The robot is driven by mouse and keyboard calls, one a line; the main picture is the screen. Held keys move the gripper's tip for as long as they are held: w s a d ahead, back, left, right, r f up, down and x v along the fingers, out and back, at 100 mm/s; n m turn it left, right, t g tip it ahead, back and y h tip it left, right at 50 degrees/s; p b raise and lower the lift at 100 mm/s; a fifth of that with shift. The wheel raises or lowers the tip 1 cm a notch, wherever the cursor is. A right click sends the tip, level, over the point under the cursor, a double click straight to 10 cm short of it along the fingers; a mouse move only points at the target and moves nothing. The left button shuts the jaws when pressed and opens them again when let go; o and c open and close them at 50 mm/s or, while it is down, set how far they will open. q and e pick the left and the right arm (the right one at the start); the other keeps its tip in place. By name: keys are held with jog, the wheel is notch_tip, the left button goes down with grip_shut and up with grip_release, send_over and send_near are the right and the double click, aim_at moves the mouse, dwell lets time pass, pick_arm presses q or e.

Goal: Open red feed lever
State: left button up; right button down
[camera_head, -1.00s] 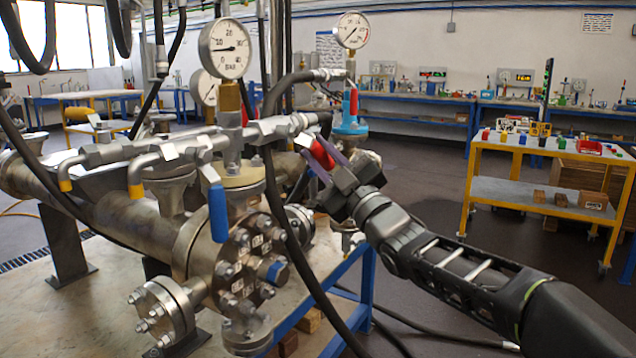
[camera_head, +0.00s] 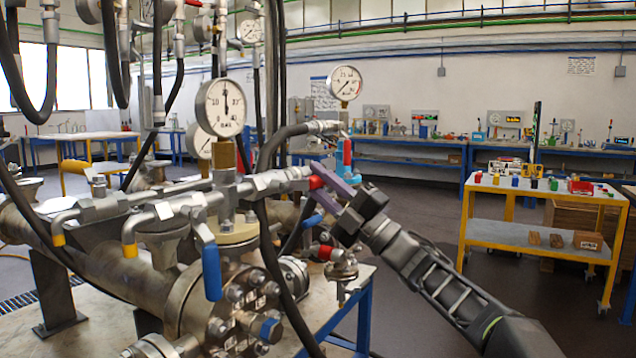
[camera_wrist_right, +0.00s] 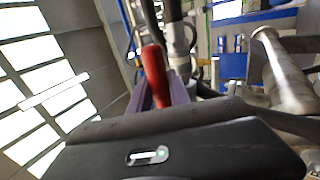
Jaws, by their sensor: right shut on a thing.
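The red feed lever (camera_head: 316,183) shows as a short red end at the right end of the grey pipe run in the head view. In the right wrist view the red lever (camera_wrist_right: 155,75) stands between the purple fingers. My right gripper (camera_head: 328,190) is shut on it, coming in from the right. The gripper hides much of the lever. A large round pressure gauge (camera_head: 220,107) stands above the vessel, its needle pointing about straight up. My left gripper is not in view.
A blue lever (camera_head: 211,272) hangs down at the flanged vessel's front. A red upright handle (camera_head: 347,152) is behind my gripper. Black hoses (camera_head: 273,265) run close by on the left. A yellow cart (camera_head: 545,190) stands right, with open floor before it.

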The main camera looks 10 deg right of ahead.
jog(key=shift+r, duration=0.1)
dwell(0.3)
jog(key=c, duration=1.2)
grip_release()
jog(key=b+v, duration=0.1)
jog(key=v, duration=0.7)
jog(key=shift+a, duration=0.1)
